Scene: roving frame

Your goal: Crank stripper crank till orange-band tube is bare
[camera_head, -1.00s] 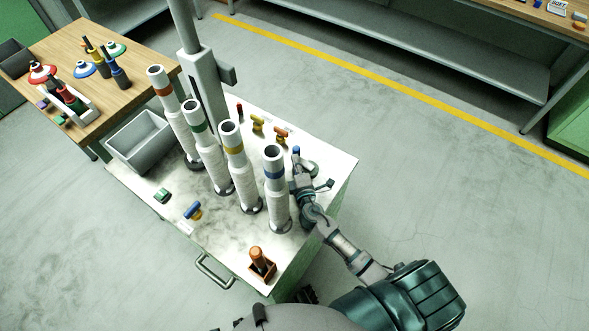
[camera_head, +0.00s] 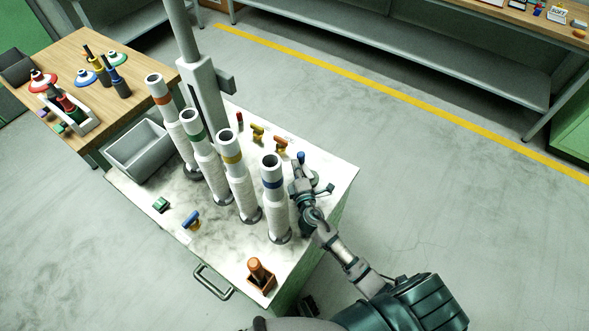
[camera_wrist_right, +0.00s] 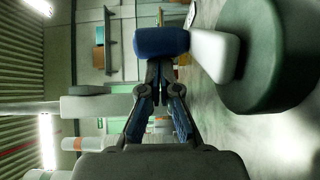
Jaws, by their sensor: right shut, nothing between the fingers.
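The orange-band tube (camera_head: 160,104) is white-sleeved and stands farthest left in the row on the cart; a white covering still wraps much of its length. My right gripper (camera_head: 301,178) is at the cart's right side, beside the blue-band tube (camera_head: 275,200) and far from the orange-band tube. A small blue knob (camera_head: 301,156) shows just beyond it. In the right wrist view, my shut, empty fingers (camera_wrist_right: 160,75) point at a blue cylinder (camera_wrist_right: 161,41), joined by a white piece (camera_wrist_right: 213,54) to a large dark green round part (camera_wrist_right: 272,55). I cannot tell whether they touch. My left gripper is out of view.
The green-band tube (camera_head: 203,150) and yellow-band tube (camera_head: 237,175) stand between. An orange block holder (camera_head: 262,280) sits at the front corner. Floor to the right is clear.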

